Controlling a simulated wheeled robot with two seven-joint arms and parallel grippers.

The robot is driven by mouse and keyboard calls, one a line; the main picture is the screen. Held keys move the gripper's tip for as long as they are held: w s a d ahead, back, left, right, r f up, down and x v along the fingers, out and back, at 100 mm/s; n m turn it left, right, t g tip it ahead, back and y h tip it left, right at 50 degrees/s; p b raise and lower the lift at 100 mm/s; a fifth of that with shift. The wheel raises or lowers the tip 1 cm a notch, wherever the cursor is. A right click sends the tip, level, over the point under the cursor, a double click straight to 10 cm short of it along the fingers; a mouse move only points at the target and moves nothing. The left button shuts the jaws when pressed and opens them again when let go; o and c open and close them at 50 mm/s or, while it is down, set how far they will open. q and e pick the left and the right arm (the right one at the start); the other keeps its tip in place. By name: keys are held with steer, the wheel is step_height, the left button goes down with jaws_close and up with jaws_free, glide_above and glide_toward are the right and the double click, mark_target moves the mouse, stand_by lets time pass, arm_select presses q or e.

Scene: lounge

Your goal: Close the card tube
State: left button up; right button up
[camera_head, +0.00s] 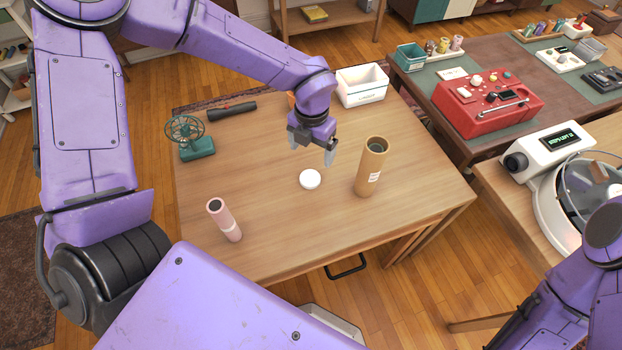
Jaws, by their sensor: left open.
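The card tube (371,168) is a tall brown cylinder standing upright on the wooden table, right of the table's middle. Its top end is open and its inside looks dark. A round white cap (309,179) lies on the table to the left of the tube, apart from it. My left gripper (311,156) is open and empty, above the table just behind the white cap and left of the tube. My right arm shows at the lower right; its gripper is not in view.
A pink cylinder (224,220) stands at the table's front left. A green fan (190,138), a black flashlight (232,110) and a white bin (361,85) are along the back. A red case (487,101) is on another table. The front middle of the wooden table is clear.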

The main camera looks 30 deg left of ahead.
arm_select(q)
glide_above(310, 178)
steer(key=f, duration=0.5)
steer(key=shift+w+d+f, duration=0.1)
steer(key=shift+w+f, duration=0.1)
steer(key=shift+w, duration=0.1)
steer(key=f, duration=0.3)
steer(key=f+p, duration=0.1)
steer(key=f, duration=0.1)
steer(key=shift+s+f, duration=0.1)
steer(key=shift+s, duration=0.15)
steer(key=c, duration=1.1)
